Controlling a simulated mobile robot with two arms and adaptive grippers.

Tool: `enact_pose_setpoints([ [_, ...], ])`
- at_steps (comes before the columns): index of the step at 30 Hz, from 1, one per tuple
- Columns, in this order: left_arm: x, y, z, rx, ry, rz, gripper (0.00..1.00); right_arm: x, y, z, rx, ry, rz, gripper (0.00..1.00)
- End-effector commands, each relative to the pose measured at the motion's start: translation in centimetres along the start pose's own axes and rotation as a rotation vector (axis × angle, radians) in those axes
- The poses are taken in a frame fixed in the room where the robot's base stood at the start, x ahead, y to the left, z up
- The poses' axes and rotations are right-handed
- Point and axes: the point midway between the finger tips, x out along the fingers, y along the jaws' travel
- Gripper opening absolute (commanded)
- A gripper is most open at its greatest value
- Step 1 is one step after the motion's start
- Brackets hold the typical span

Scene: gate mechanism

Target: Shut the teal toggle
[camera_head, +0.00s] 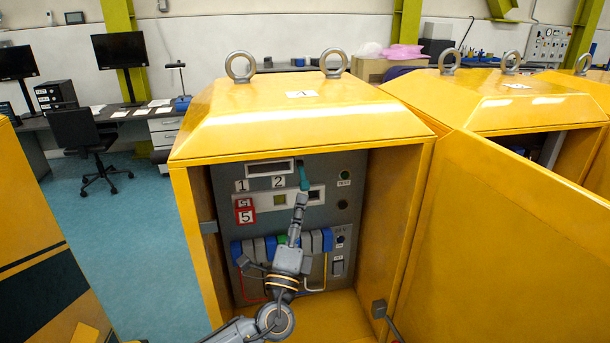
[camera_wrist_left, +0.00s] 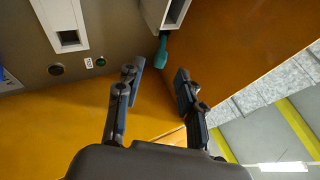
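The teal toggle (camera_head: 304,178) is on the grey panel inside the open yellow cabinet, near the top middle beside the number 2 label. Its teal lever points up in the head view. In the left wrist view the teal toggle (camera_wrist_left: 162,50) shows just past the fingertips, at the edge of a light grey housing. My left gripper (camera_head: 299,205) is right below the toggle in the head view. In the left wrist view the left gripper (camera_wrist_left: 158,70) has its two fingers apart, with nothing between them. I cannot tell if a finger touches the toggle. My right gripper is not seen.
The cabinet door (camera_head: 500,245) stands open at the right. A row of blue and grey switches (camera_head: 264,249) lies lower on the panel, partly behind my left arm. The cabinet's side walls and roof (camera_head: 300,105) close in the panel. Another yellow cabinet (camera_head: 500,100) stands at the right.

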Motion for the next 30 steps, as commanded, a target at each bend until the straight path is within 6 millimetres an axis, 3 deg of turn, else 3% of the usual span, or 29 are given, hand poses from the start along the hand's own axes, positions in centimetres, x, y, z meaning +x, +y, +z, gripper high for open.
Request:
enact_pose_setpoints([
  [3, 2.9, -0.5, 0.1, 0.001, 0.0, 0.0, 0.38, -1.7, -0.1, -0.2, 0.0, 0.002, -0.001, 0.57],
  [9, 5.6, -0.2, 0.0, 0.001, 0.0, 0.001, 0.38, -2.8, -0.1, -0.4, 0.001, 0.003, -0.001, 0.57],
  [23, 6.7, 0.1, 0.0, -0.002, -0.001, 0.002, 0.38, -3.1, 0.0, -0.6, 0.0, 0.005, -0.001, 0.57],
  [28, 6.7, 0.1, 0.0, -0.002, -0.001, 0.002, 0.03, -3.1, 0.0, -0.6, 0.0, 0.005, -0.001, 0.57],
  [30, 6.7, 0.1, 0.0, -0.002, -0.001, 0.002, 0.0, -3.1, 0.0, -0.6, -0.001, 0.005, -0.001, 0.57],
])
